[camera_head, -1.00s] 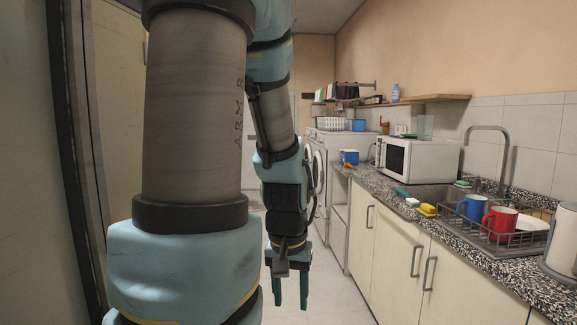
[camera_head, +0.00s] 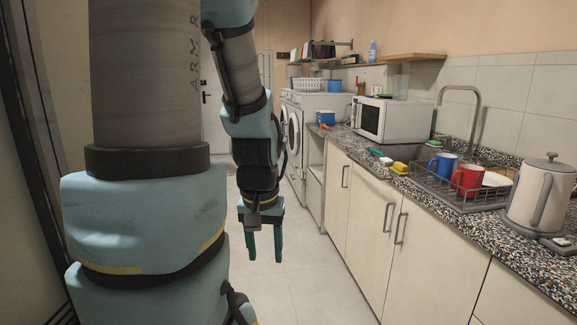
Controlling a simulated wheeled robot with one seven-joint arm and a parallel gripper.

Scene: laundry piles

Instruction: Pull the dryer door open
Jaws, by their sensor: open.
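Two white front-loading machines stand side by side at the far end of the counter row. The nearer machine (camera_head: 305,112) shows a round dark door (camera_head: 294,130) on its left-facing front, seen at a steep angle. The farther machine is partly hidden behind it and my arm. I cannot tell which one is the dryer, and the doors look shut. My gripper (camera_head: 264,245) hangs pointing down above the floor, in front of the counter and well short of the machines. Its two green fingers are apart with nothing between them.
A counter (camera_head: 440,195) with cabinets runs along the right, holding a microwave (camera_head: 388,120), a dish rack (camera_head: 462,190) with mugs and a kettle (camera_head: 540,195). A white basket (camera_head: 307,84) sits on the machines. The tiled floor (camera_head: 300,275) is clear; a dark-framed edge is close on the left.

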